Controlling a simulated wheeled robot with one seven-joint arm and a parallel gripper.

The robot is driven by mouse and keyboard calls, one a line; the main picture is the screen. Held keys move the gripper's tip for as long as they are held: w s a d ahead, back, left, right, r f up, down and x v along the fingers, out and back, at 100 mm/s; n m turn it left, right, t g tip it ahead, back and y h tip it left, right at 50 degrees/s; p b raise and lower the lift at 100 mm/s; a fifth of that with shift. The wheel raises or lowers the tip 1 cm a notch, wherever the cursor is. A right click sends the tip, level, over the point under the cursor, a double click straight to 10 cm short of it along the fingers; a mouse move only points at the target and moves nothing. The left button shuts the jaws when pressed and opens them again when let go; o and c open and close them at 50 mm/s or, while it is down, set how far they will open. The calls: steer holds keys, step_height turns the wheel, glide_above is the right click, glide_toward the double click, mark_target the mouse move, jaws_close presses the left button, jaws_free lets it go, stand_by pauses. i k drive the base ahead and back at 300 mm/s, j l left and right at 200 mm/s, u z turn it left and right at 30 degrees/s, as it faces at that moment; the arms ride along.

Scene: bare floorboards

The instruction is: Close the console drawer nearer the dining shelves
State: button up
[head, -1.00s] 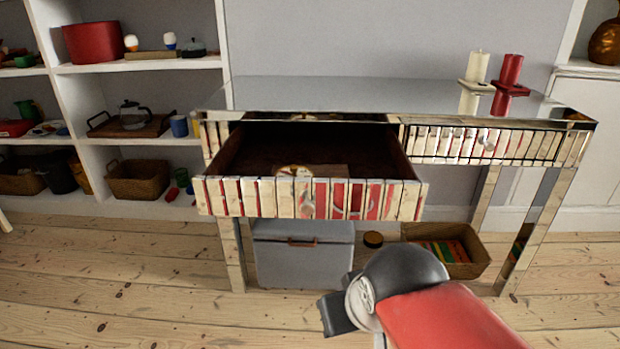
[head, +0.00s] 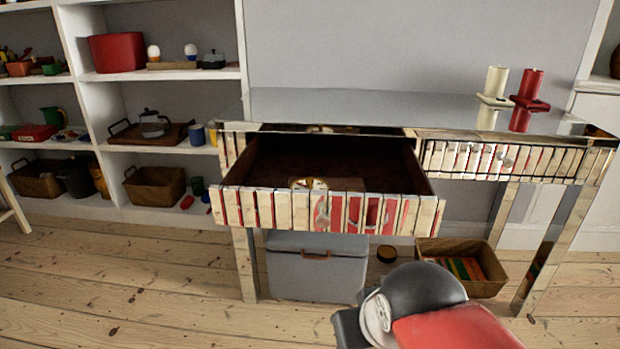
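The mirrored console (head: 370,106) stands against the wall. Its left drawer (head: 325,213), the one nearer the dining shelves (head: 150,78), is pulled well out, and its dark inside shows. The right drawer (head: 500,160) is shut. My gripper (head: 345,328) is low at the bottom of the head view, in front of and below the open drawer and apart from it. Its fingertips are mostly hidden or cut off, so I cannot tell whether it is open. A reflection of red shows in the drawer's front.
Two candles, one cream (head: 497,82) and one red (head: 530,86), stand on the right of the console top. A grey box (head: 315,268) and a basket (head: 463,268) of coloured items sit under it. The floorboards at left (head: 120,285) are clear.

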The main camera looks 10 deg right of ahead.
mark_target(400, 199)
steer(key=l+u, duration=0.2)
steer(key=u, duration=0.2)
steer(key=k+l+u, duration=0.1)
steer(key=u, duration=0.25)
steer(key=l+u, duration=0.25)
steer(key=u, duration=0.15)
steer(key=k, duration=0.05)
